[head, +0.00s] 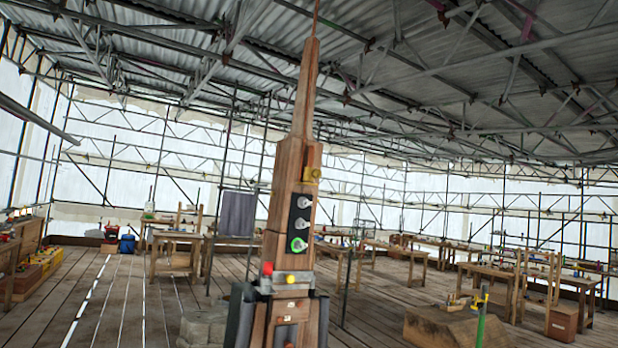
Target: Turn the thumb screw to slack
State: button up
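A tall wooden spire (289,215) stands near the middle of the head view, tapering to a thin tip at the top edge. A dark panel (301,219) on its face carries a column of round pale metal knobs, the lowest (298,244) with a green ring. A yellow brass-like fitting (312,174) sits above the panel. I cannot tell which of these is the thumb screw, or its setting. Lower down are a red knob (267,268) and a small yellow knob (290,279) by a grey metal plate. My gripper is not in view.
Wooden workbenches (174,237) with small items stand behind on both sides. A brown block (455,326) and a green upright post (482,318) are at the lower right. Grey stone-like lumps (203,328) lie left of the spire's base. The plank floor (110,300) at left is largely clear.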

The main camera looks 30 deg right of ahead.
aim_at(315, 173)
jog(key=i+l, duration=0.95)
jog(key=i, duration=0.3)
